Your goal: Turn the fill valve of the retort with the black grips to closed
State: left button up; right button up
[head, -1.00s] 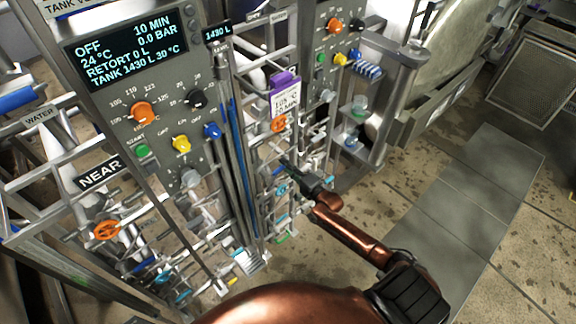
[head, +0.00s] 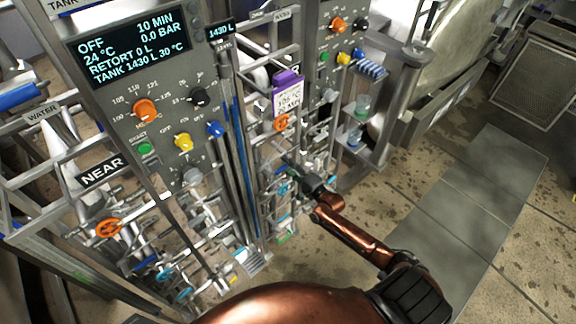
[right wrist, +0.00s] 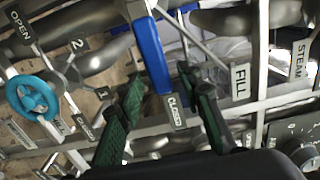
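My right gripper (head: 293,168) reaches in among the pipes below the far control panel in the head view. In the right wrist view its two green ribbed fingers (right wrist: 160,80) are apart. A FILL label (right wrist: 240,82) is just right of the right finger. An OPEN label (right wrist: 20,28) is at the upper left. The black grips cannot be made out. My left gripper is not in view.
A teal handwheel (right wrist: 34,95) is left of the fingers, and a STEAM label (right wrist: 301,60) is at the right. Metal pipes surround the gripper closely. The near panel (head: 150,80) reads OFF and RETORT 0 L. An orange handwheel (head: 108,229) is below it. Floor at right is clear.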

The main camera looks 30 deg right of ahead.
jog(key=shift+s, duration=0.15)
jog(key=s+d, duration=0.2)
jog(key=s, duration=0.9)
jog(key=shift+s, duration=0.3)
dwell(0.7)
